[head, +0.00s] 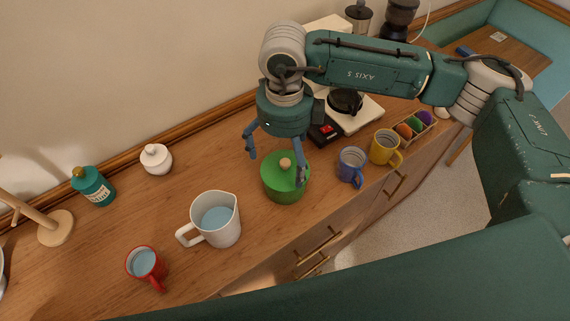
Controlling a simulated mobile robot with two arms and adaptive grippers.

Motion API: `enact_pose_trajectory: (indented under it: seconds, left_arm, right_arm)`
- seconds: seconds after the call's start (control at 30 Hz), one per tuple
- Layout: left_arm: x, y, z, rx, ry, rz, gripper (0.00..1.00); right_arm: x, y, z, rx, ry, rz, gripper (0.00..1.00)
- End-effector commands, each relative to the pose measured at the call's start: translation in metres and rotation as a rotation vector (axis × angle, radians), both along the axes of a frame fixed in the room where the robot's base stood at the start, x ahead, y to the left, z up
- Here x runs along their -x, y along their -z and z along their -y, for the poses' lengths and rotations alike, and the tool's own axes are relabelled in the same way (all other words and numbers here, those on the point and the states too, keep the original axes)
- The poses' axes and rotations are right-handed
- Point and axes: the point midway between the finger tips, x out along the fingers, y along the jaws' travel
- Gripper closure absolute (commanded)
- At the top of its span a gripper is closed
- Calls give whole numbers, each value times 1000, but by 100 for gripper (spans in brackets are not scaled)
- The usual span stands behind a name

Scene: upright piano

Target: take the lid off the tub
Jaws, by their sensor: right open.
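The green tub (285,191) stands on the wooden cabinet top, near its front edge. Its green lid (277,172) is on it, with a round wooden knob (285,163) in the middle. My right gripper (275,166) is above the tub, pointing down, with its fingers spread. One finger is to the left of the lid and clear of it. The other hangs in front of the lid's right side; I cannot tell whether it touches. Nothing is between the fingers except the view of the knob and lid below. My left gripper is not in view.
A white pitcher (222,234) and a red mug (147,267) are to the left. A blue mug (351,166) and a yellow mug (384,147) are close on the right.

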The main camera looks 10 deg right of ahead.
Motion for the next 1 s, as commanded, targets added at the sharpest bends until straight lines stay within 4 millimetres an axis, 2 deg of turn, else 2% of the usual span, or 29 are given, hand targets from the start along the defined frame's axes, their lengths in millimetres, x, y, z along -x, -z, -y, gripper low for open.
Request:
enact_pose_trajectory:
  seconds: [0.03,0.07,0.23,0.47,0.5,0.7,0.73,1.0]
  left_arm:
    - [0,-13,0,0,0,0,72]
    - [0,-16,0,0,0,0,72]
    - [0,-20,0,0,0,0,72]
    - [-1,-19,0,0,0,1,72]
    - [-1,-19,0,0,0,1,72]
    - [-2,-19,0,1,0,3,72]
    - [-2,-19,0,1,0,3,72]
    - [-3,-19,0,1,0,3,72]
  right_arm:
    - [1,2,1,2,2,-5,0]
    - [2,6,1,1,1,-6,0]
    - [1,29,0,0,1,-1,0]
    - [0,33,0,-1,-1,0,0]
    - [0,33,0,-1,0,0,2]
    - [0,33,0,-1,0,0,42]
    - [0,33,0,-1,0,0,45]
    - [1,34,0,-1,0,-2,48]
